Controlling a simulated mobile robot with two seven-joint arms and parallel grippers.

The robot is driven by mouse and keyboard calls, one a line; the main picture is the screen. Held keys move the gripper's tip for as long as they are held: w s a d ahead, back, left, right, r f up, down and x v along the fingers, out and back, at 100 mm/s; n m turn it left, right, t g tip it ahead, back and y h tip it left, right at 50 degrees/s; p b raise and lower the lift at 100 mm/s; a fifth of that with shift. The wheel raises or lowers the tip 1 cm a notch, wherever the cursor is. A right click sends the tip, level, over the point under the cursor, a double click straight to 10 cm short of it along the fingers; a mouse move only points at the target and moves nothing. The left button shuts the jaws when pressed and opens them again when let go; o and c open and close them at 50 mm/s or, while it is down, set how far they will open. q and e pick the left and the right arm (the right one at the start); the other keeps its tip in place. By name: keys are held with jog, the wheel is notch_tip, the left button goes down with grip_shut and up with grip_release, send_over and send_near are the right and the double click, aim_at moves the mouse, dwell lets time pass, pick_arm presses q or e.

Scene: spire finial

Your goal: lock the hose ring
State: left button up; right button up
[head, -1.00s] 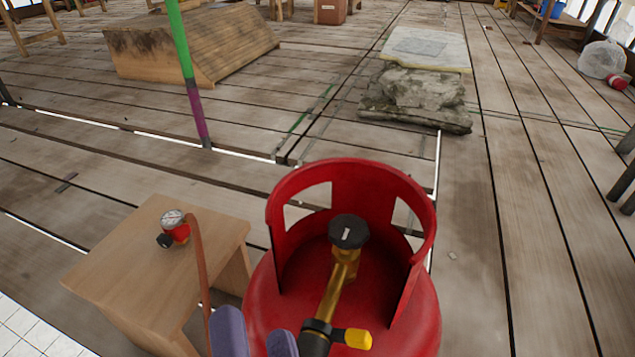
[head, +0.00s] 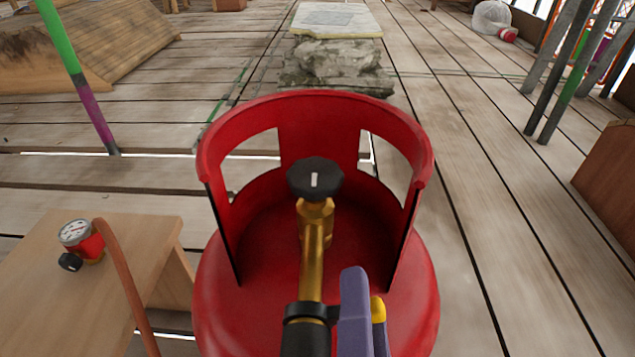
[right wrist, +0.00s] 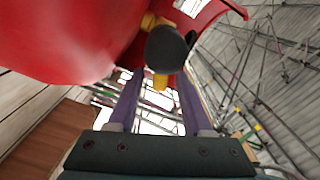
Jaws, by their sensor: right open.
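The red gas cylinder (head: 215,300) stands upright with its red collar. Its brass valve (head: 312,260) has a black knob (head: 315,178) on top. The black hose ring (head: 305,312) sits at the near end of the brass outlet, with a yellow lever (head: 378,308) on its right. My right gripper (head: 364,285) is open beside the lever, its purple finger partly hiding it. In the right wrist view the yellow lever (right wrist: 160,82) shows between the two spread fingers, below a dark round end (right wrist: 166,48). I cannot tell whether they touch. My left gripper is out of view.
A small wooden table (head: 40,310) at the left carries a red gauge (head: 82,240) with a brown hose (head: 125,285) running down from it. Scaffold poles (head: 570,75) and a brown box (head: 610,185) stand at the right. Plank floor right of the cylinder is clear.

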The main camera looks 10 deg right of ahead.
jog(key=shift+w+d, duration=0.2)
jog(key=shift+w, duration=0.4)
grip_shut()
